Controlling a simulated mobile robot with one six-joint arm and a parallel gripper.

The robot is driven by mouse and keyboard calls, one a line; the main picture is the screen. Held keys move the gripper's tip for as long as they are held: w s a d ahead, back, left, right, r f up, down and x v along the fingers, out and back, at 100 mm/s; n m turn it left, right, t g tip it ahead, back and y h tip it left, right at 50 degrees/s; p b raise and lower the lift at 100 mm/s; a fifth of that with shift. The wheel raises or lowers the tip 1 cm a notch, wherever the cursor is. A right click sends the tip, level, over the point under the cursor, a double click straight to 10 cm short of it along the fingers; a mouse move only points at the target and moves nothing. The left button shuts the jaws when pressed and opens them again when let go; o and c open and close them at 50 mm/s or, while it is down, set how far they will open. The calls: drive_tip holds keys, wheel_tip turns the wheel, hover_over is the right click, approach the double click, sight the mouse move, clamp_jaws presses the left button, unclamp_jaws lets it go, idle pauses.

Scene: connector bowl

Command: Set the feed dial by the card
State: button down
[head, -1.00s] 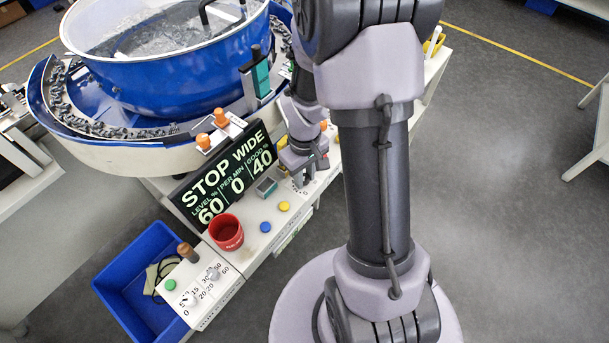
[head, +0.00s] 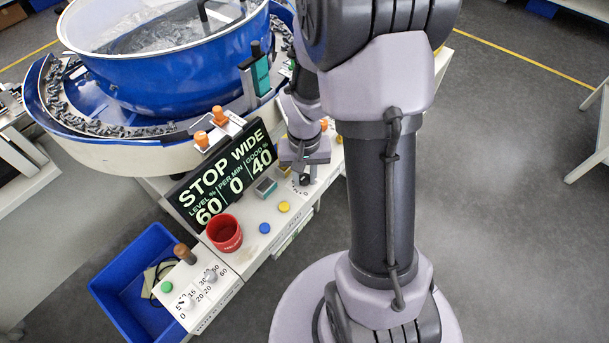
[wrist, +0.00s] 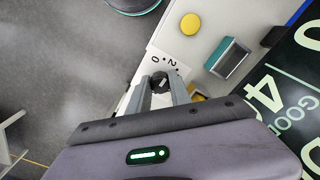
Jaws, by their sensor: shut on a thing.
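A small dark dial knob (wrist: 160,80) sits on the white panel, beside printed scale marks that include 0 and 2. My gripper (wrist: 161,88) is shut on this knob, one finger on each side. In the head view my gripper (head: 304,178) is over the panel right of the display, and the knob is mostly hidden beneath it. Part of the printed scale (head: 300,191) shows there. The dial's exact setting cannot be read. The black display (head: 222,178) reads STOP, WIDE, level 60, per min 0, good 40. I cannot make out a card.
A control box (head: 215,293) with knobs and a blue bin (head: 130,285) are lower left. The blue bowl feeder (head: 170,80) is behind.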

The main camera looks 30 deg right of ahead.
sight(304, 177)
idle(0.4)
drive_tip(key=c, duration=1.2)
unclamp_jaws()
drive_tip(key=shift+r, duration=0.1)
wheel_tip(304, 177, up, 17)
drive_tip(key=p, duration=0.7)
drive_tip(key=shift+r, duration=0.1)
